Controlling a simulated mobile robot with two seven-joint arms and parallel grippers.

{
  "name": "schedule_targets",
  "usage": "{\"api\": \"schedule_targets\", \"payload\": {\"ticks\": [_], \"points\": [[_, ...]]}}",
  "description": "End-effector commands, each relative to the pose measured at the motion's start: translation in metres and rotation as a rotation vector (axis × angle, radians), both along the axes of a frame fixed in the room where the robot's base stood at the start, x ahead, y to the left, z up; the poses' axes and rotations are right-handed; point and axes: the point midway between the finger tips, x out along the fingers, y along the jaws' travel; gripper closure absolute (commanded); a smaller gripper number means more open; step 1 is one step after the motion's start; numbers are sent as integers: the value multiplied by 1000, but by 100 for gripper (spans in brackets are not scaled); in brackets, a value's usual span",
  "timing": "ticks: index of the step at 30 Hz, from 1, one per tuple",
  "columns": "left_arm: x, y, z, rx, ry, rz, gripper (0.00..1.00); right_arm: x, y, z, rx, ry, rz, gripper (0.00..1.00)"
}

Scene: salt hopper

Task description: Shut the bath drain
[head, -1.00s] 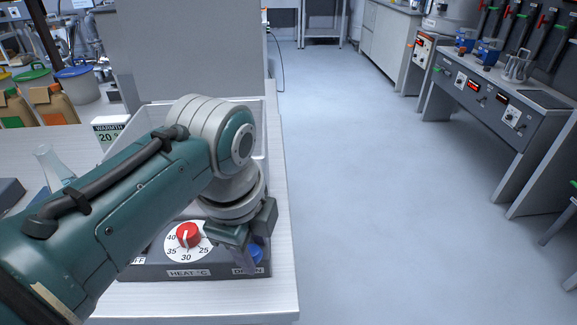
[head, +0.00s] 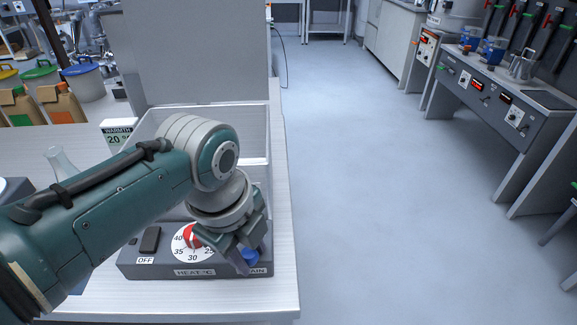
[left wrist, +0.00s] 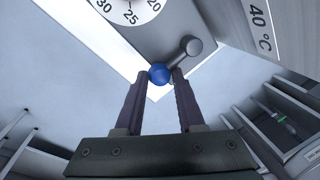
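The drain control is a lever with a blue ball knob (left wrist: 160,73) on a short grey arm from a round pivot (left wrist: 192,47). In the head view the blue knob (head: 250,255) shows at the right end of the dark control panel (head: 205,262), above a partly hidden drain label. My left gripper (head: 243,258) reaches down there from above. In the left wrist view its two fingers (left wrist: 160,77) flank the knob closely, with hardly any gap at either side, so they look shut on it. The white tub (head: 262,130) stands behind the panel, partly hidden by my arm. My right gripper is out of view.
On the panel are a red heat dial (head: 190,237) and a black switch (head: 150,239) marked OFF. A glass flask (head: 60,163) and a warmth sign (head: 118,133) stand on the pale bench to the left. Open floor (head: 390,210) lies to the right.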

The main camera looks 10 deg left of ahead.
Motion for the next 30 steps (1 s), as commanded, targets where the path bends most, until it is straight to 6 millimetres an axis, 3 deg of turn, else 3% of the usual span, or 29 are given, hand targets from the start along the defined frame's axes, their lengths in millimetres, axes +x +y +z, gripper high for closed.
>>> {"api": "schedule_targets", "payload": {"ticks": [1,9,19,30], "points": [[2,6,0,13,-6,7,58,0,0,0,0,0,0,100],[2,5,0,10,-4,6,30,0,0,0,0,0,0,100],[0,3,7,6,-3,4,30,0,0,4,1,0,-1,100],[-10,8,69,7,-8,5,30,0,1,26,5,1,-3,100]]}}
